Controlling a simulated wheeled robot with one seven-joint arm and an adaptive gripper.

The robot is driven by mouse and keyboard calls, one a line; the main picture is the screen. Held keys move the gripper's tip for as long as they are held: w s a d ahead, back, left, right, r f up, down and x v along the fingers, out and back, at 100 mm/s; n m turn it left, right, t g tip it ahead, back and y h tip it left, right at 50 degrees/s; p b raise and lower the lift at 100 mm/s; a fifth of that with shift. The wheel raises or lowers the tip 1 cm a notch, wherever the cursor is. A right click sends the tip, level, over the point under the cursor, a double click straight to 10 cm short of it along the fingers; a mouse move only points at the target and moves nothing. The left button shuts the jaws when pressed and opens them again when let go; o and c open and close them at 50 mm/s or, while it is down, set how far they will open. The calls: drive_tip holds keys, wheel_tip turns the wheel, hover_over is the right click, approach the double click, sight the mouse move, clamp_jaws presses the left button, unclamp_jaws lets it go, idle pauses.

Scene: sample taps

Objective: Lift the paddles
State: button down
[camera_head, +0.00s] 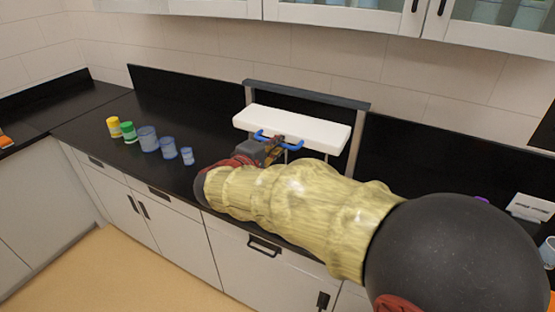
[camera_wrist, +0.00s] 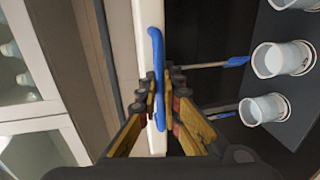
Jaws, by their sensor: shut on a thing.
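A blue handle (camera_head: 262,135) runs along the front edge of a white bar (camera_head: 310,130) on a metal frame. In the wrist view the handle (camera_wrist: 156,48) is a curved blue strip against the white bar (camera_wrist: 147,15). My gripper (camera_head: 277,142) is at the middle of this handle. In the wrist view its fingers (camera_wrist: 160,92) are closed on the handle from both sides. Two thin rods with blue tips, one upper (camera_wrist: 236,61) and one lower (camera_wrist: 221,116), stick out from beside the bar.
Several pale cups (camera_wrist: 283,59) stand on a grey surface (camera_wrist: 285,125) beyond the blue tips. Blue containers (camera_head: 148,139), a green jar (camera_head: 129,132) and a yellow jar (camera_head: 114,127) stand left on the black counter (camera_head: 90,130). A metal frame (camera_head: 305,92) backs the bar.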

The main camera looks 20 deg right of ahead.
drive_tip(key=shift+r, duration=1.35)
drive_tip(key=c, duration=2)
unclamp_jaws()
drive_tip(key=shift+f, duration=0.1)
drive_tip(key=shift+s+a, duration=0.1)
drive_tip(key=shift+a, duration=0.05)
drive_tip(key=v, duration=1.1)
drive_tip(key=shift+s+a, duration=0.25)
